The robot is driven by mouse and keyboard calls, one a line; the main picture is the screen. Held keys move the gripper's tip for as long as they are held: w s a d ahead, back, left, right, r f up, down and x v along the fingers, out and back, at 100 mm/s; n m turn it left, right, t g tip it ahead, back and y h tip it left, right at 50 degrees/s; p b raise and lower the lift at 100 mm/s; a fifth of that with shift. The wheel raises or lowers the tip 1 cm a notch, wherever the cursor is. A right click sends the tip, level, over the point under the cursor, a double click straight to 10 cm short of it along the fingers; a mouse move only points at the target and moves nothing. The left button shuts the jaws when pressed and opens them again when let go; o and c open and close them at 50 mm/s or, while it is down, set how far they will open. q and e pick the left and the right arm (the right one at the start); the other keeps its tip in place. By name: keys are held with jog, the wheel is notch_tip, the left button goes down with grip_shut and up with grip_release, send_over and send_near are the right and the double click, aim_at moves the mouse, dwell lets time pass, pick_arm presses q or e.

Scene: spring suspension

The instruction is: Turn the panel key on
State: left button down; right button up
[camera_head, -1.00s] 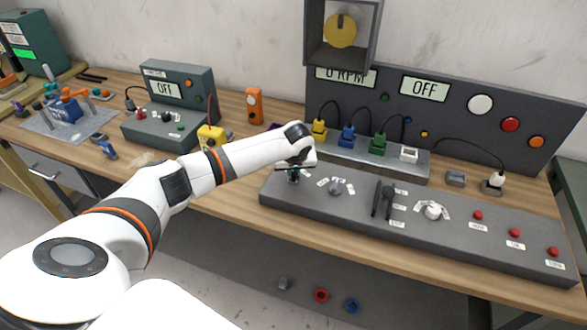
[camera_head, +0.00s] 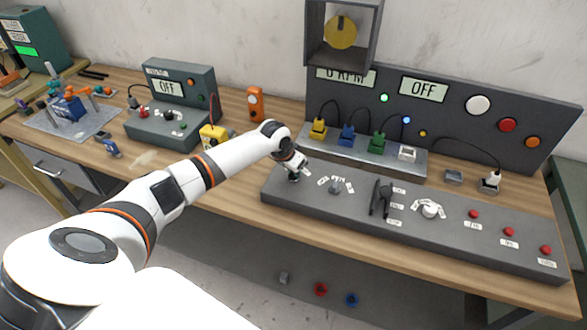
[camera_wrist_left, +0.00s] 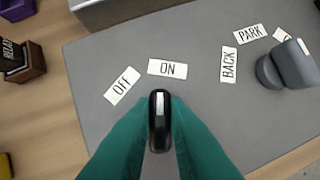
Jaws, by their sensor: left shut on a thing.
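The panel key (camera_wrist_left: 160,140) is a black knob with a white mark, seen in the left wrist view between my teal fingers. Its white mark points up, toward the ON label (camera_wrist_left: 167,68) and away from the OFF label (camera_wrist_left: 122,85). My left gripper (camera_head: 294,177) is shut on the key at the left end of the grey control panel (camera_head: 460,240). The key is mostly hidden by the gripper in the head view. A green lamp (camera_head: 384,98) and a blue lamp (camera_head: 406,120) glow on the back panel. My right gripper is not in view.
A grey selector (camera_head: 335,187), a black lever (camera_head: 381,198), a white knob (camera_head: 430,210) and red buttons sit to the right on the panel. Behind it stands a row of coloured plugs (camera_head: 347,136). A yellow device (camera_head: 212,137) stands behind my forearm.

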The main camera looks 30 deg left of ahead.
pick_arm(q)
jog(key=shift+m+h, duration=0.3)
jog(key=shift+m, duration=0.6)
jog(key=shift+b, duration=0.3)
jog(key=c, duration=1.4)
grip_release()
jog(key=b+v, duration=0.1)
jog(key=v, duration=1.1)
jog(key=shift+w+b, duration=0.2)
jog(key=shift+b, duration=0.2)
jog(key=shift+a, duration=0.1)
